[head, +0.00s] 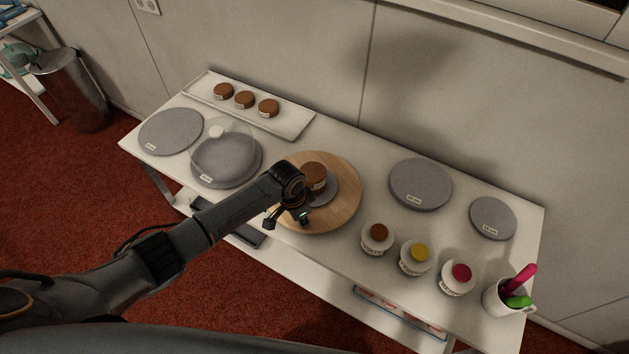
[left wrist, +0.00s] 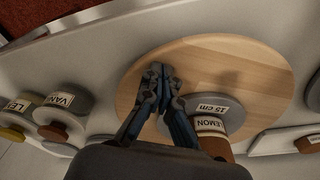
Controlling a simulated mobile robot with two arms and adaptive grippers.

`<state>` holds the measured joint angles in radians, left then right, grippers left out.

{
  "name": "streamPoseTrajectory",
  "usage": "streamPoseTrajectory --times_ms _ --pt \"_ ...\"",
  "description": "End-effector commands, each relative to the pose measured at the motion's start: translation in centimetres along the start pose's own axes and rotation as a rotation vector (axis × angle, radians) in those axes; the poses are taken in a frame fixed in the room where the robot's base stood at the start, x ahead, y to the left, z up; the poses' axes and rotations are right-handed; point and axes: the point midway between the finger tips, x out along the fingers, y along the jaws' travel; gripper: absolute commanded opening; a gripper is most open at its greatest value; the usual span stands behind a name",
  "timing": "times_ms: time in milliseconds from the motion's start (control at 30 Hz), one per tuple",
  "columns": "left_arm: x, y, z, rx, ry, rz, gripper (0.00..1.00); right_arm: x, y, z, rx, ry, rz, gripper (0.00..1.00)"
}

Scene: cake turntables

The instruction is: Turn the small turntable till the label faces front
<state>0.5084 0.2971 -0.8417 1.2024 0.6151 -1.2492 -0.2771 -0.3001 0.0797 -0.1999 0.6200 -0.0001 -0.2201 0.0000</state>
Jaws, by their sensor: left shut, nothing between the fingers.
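A small grey turntable disc (head: 326,192) lies on a round wooden board (head: 345,212) in the middle of the table. A brown cake (head: 313,174) stands on the disc. In the left wrist view the disc (left wrist: 234,117) bears a "15 cm" label (left wrist: 210,104) on its side towards the table's front edge, and the cake (left wrist: 215,147) has a "LEMON" label. My left gripper (head: 290,215) is shut and empty over the front part of the board. Its fingertips (left wrist: 161,75) are close beside the disc; I cannot tell whether they touch it. My right gripper is not in view.
Large grey discs (head: 420,184) stand left and right of the board. A clear dome (head: 228,140) covers one on the left. A white tray (head: 300,125) with brown cakes is at the back. Lidded jars (head: 415,258) and a cup (head: 500,298) stand at front right.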

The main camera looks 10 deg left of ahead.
Motion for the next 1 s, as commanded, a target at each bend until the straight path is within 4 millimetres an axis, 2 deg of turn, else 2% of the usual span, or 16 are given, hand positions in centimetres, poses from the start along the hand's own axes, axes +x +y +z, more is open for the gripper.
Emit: streamPoseTrajectory --times_ms 533,1000 --pt "0.1 0.7 -0.7 0.001 -0.001 0.000 0.00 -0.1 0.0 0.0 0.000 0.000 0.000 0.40" --pt "0.6 2.2 -3.4 0.001 0.000 0.000 0.00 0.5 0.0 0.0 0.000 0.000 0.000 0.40"
